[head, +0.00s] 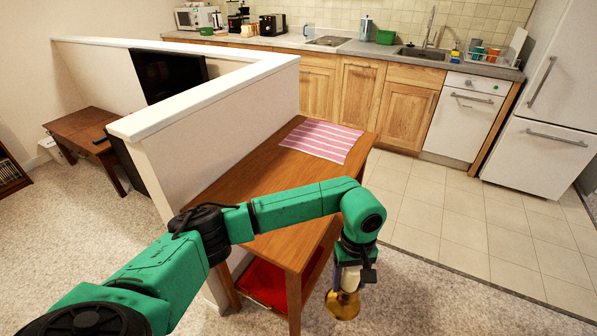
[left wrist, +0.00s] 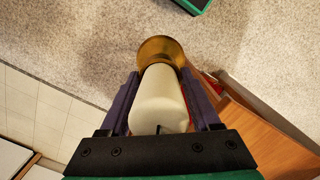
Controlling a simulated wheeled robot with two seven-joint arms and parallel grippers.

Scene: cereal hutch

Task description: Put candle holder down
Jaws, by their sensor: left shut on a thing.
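The candle holder (head: 343,304) has a brass-coloured base, and a white candle (left wrist: 158,101) stands in it. My left gripper (head: 350,280) points down and is shut on it, with the brass part below the fingers. It hangs in the air beside the right side of the wooden table (head: 290,170), above the carpet. In the left wrist view the brass base (left wrist: 161,50) shows past the candle, between the two dark fingers (left wrist: 165,92). My right gripper is not in view.
A pink striped cloth (head: 322,140) lies at the table's far end; the visible tabletop nearer me is bare. A red thing (head: 264,284) is on the lower shelf. A half-height wall (head: 215,130) borders the table's left side. Carpet is open at lower right.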

